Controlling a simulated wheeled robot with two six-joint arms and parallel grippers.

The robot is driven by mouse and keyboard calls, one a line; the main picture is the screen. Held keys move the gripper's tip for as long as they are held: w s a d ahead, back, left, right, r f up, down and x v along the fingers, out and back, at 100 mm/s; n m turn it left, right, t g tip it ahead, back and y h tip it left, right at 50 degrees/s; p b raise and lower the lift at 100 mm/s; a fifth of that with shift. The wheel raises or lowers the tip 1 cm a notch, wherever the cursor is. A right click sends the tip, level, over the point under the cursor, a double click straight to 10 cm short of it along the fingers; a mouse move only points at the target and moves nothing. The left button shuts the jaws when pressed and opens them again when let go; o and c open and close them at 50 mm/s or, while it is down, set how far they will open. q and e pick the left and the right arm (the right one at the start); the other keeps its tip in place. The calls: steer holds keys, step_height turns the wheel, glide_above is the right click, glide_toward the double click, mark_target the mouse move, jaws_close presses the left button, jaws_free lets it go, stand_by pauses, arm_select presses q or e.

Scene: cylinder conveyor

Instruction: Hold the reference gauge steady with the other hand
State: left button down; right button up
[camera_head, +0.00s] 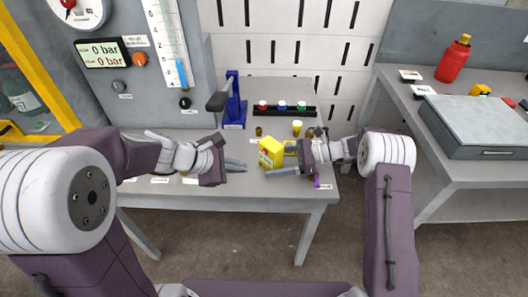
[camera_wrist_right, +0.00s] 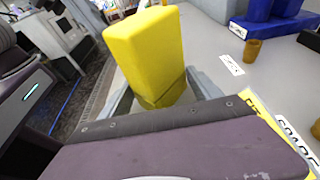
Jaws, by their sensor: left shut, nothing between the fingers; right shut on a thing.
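A yellow block (camera_head: 271,151) is between the fingers of my right gripper (camera_head: 276,161), over the front part of the workbench. In the right wrist view the yellow block (camera_wrist_right: 147,52) stands out from between the grey fingers. No other thing is plainly marked as the reference gauge; I cannot tell for sure that this block is it. My left gripper (camera_head: 240,166) is shut and empty, just left of the block with a small gap. The block's lower end is partly hidden by the fingers.
The grey workbench (camera_head: 220,193) carries a blue press (camera_head: 235,108), a rack with coloured caps (camera_head: 283,107), a small yellow cylinder (camera_head: 297,127) and a brown cylinder (camera_head: 259,131). A second bench with a grey case (camera_head: 480,125) and red bottle (camera_head: 453,61) stands right.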

stand_by(0.3)
steer(key=o, duration=1.6)
steer(key=shift+o, duration=0.2)
steer(key=shift+d, duration=0.1)
